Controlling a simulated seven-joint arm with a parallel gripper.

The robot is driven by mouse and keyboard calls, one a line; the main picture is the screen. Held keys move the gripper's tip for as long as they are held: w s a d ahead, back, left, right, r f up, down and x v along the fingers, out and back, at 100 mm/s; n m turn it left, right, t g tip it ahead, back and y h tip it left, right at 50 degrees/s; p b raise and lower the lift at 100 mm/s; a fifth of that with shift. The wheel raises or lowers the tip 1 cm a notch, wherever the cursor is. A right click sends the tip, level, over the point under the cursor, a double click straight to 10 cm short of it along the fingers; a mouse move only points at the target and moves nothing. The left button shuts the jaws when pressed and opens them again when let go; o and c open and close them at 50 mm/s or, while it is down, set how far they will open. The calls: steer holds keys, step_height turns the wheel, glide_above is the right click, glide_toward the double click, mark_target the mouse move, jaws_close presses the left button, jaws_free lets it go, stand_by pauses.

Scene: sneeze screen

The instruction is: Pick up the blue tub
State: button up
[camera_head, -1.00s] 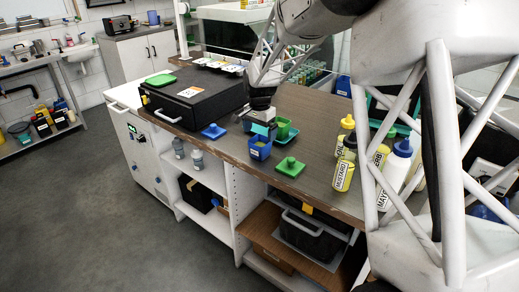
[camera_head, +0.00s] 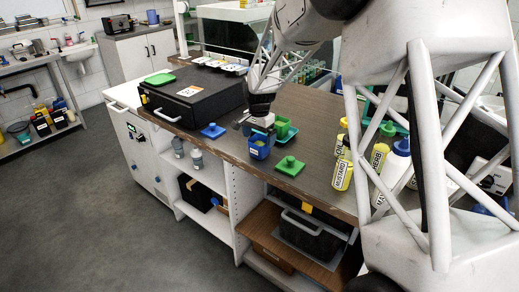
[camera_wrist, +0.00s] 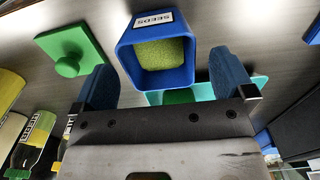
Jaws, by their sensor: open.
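The blue tub (camera_head: 259,152) stands upright on the brown counter near its front edge. In the wrist view the blue tub (camera_wrist: 183,72) is open-topped, has a SEEDS label and holds yellow-green contents. My gripper (camera_head: 259,127) is just above and behind it in the head view. In the wrist view my gripper (camera_wrist: 161,62) is open, with one blue finger on each side of the tub's near part. Gaps show between fingers and tub walls; I see no contact. The fingertips are hard to make out in the head view.
A green tub (camera_head: 283,128) stands close behind the blue tub. A green lid (camera_head: 290,165) lies to its right and a blue lid (camera_head: 213,130) to its left. A black case (camera_head: 190,100) is further left. Squeeze bottles (camera_head: 342,174) stand at the right.

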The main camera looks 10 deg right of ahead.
mark_target(259, 144)
steer(key=shift+f, duration=0.1)
steer(key=shift+d+f, duration=0.1)
steer(key=shift+f, duration=2.45)
steer(key=shift+c, duration=0.2)
steer(key=c, duration=1)
steer(key=shift+r, duration=0.1)
steer(key=shift+r, duration=0.75)
step_height(259, 144, up, 2)
steer(key=shift+w, duration=0.1)
steer(key=s, duration=0.5)
steer(key=s+d+r, duration=0.1)
steer(key=s, duration=1)
steer(key=shift+d+r, duration=0.15)
steer(key=shift+r, duration=0.05)
